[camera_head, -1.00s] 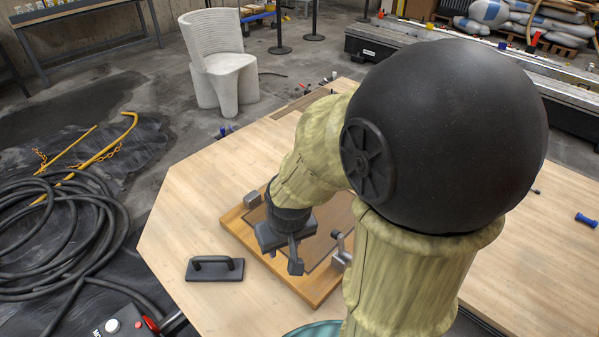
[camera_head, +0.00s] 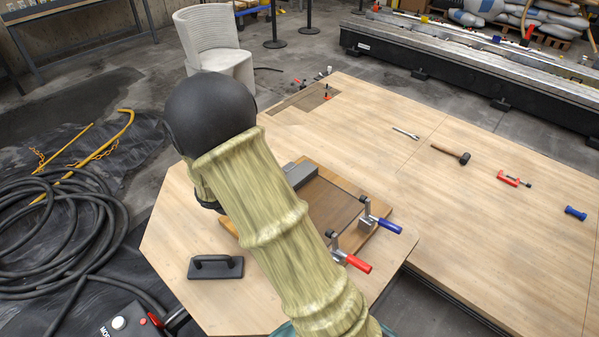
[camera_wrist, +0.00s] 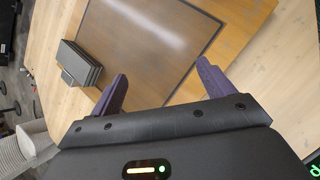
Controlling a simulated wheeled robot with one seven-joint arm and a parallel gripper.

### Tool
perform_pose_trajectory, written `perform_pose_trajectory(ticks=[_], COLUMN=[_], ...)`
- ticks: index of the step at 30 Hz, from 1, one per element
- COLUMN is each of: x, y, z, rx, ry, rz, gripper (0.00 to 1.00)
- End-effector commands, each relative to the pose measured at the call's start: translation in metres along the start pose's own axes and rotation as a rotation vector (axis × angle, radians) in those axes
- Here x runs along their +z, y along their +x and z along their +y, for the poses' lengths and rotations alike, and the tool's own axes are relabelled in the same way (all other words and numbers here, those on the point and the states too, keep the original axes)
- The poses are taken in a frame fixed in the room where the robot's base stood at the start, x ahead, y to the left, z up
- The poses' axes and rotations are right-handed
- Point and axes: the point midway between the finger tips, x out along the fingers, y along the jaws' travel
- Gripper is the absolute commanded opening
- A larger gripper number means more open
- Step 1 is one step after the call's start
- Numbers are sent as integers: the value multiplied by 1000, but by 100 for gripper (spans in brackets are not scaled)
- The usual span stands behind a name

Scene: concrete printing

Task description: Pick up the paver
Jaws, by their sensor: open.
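A grey block (camera_wrist: 80,64) with layered sides sits at the edge of a wooden board in the wrist view. It also shows at the board's far side in the head view (camera_head: 300,174). It may be the paver. My gripper (camera_wrist: 162,70) is open, with two dark purple fingers apart and nothing between them. It is over the board (camera_wrist: 246,12), with the block just left of the left finger. The board has a brown panel (camera_wrist: 165,35) with a dark border. In the head view, my arm hides the gripper and part of the board.
Toggle clamps with blue (camera_head: 390,226) and red (camera_head: 358,264) handles stand on the board's right side. A black float (camera_head: 215,267) lies to its left. A mallet (camera_head: 451,153), a red clamp (camera_head: 514,179) and a blue tool (camera_head: 575,213) lie right.

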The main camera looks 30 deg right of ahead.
Motion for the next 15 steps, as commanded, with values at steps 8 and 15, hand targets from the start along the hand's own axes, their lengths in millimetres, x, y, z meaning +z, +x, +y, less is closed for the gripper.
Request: perform_pose_trajectory(ticks=[8, 15], x=[-52, -81], y=[-5, -14], z=[63, 85], rx=[305, 445], ry=[-487, -657], rz=[-340, -484], gripper=[81, 81])
